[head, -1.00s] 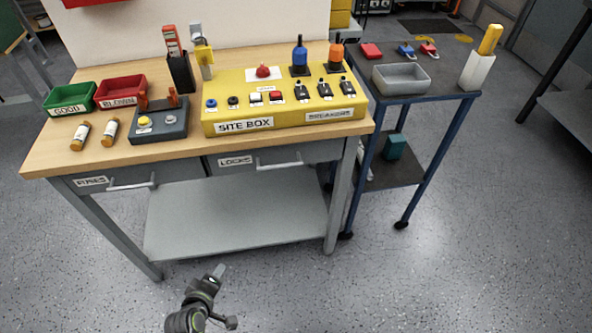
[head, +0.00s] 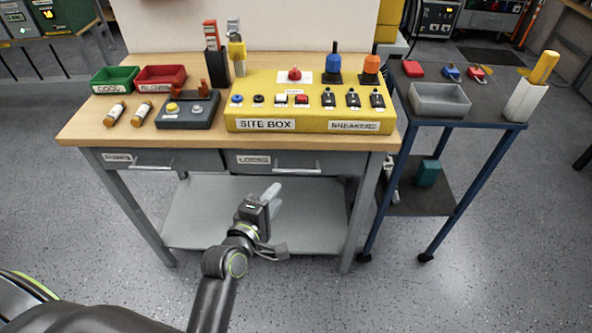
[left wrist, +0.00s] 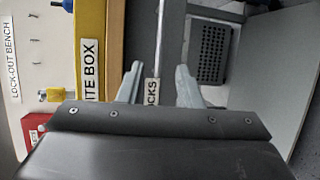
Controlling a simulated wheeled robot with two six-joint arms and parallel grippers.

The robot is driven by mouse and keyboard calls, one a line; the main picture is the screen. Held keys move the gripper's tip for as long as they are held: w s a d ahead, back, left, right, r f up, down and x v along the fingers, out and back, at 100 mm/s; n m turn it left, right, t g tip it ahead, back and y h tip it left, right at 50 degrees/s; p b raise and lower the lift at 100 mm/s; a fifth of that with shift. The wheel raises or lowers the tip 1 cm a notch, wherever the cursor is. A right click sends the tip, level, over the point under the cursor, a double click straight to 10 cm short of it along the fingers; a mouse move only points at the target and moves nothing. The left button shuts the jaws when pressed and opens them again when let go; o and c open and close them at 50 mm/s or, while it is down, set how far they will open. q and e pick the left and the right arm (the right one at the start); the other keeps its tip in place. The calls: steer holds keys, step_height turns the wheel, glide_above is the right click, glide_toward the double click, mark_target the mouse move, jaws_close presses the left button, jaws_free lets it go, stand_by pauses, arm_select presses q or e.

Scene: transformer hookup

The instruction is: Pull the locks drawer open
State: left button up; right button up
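The locks drawer (head: 335,159) is a grey drawer under the right half of the workbench, with a LOCKS label (head: 253,160) at its left and a pale bar handle (head: 297,170). It looks shut. My left gripper (head: 272,193) is in front of and below the drawer in the head view, apart from the handle. In the left wrist view its two fingers (left wrist: 158,82) stand apart with nothing held between them, and the turned locks label (left wrist: 152,92) shows beyond the gap. My right gripper is not in view.
The fuses drawer (head: 195,159) is to the left, also shut. The yellow site box (head: 310,115) sits on the bench top (head: 110,133). A grey lower shelf (head: 205,215) lies beneath. A dark cart (head: 440,108) stands to the right. Floor in front is clear.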

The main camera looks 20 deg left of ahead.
mark_target(294, 170)
arm_select(q)
steer(key=x, duration=1.2)
jaws_close()
